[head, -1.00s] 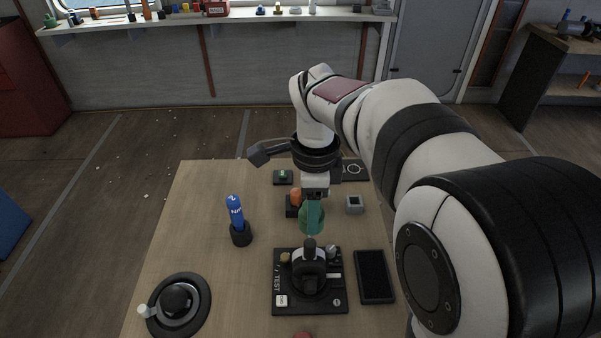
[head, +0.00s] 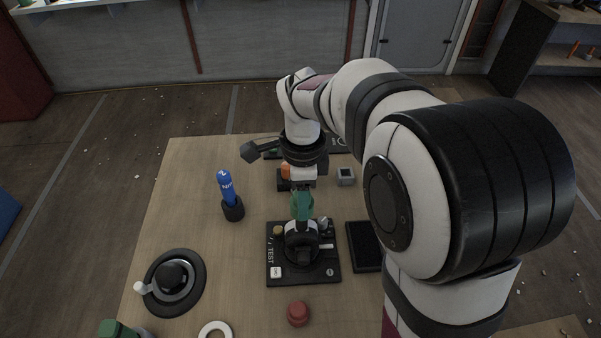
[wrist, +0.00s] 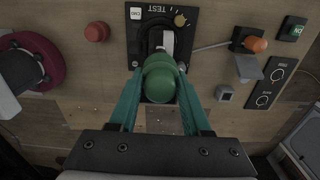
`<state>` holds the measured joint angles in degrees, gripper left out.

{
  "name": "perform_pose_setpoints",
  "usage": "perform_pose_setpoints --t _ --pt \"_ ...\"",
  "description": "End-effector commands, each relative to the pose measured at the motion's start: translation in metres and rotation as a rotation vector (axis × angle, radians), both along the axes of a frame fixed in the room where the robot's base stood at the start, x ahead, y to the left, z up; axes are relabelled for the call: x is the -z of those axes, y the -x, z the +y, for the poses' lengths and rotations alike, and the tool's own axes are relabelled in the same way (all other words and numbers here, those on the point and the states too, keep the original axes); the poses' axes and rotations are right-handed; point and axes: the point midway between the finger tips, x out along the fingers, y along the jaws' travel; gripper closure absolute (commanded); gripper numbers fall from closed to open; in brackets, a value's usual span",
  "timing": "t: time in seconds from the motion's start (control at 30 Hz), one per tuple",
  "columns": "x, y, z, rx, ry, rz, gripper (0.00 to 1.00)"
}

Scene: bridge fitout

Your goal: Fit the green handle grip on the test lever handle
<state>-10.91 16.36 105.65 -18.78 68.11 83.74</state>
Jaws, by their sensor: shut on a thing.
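The green handle grip (head: 302,207) is held between the teal fingers of my gripper (head: 302,197), which is shut on it. It is upright, right above the test lever base (head: 300,240), on the black panel marked TEST (head: 273,273). The lever's handle top is hidden by the grip, so I cannot tell whether the grip is around it or just over it. In the wrist view the grip (wrist: 160,78) sits between the fingertips (wrist: 159,85), in front of the TEST panel (wrist: 139,38).
A blue bottle (head: 226,188) stands in a black holder (head: 233,211) on the left. A round dial (head: 185,300) is front left, a red button (head: 298,313) and white ring (head: 207,328) in front. A dark tray (head: 364,247) lies right of the panel; an orange knob (head: 285,171) stands behind.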

Motion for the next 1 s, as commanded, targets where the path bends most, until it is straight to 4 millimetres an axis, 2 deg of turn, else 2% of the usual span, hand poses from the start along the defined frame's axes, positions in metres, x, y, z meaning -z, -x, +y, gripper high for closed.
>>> perform_pose_setpoints --t 0.37,1.0 --pt "0.001 0.000 0.000 0.000 0.000 0.000 1.00" --pt "0.027 0.000 0.000 0.000 0.000 0.000 1.00"
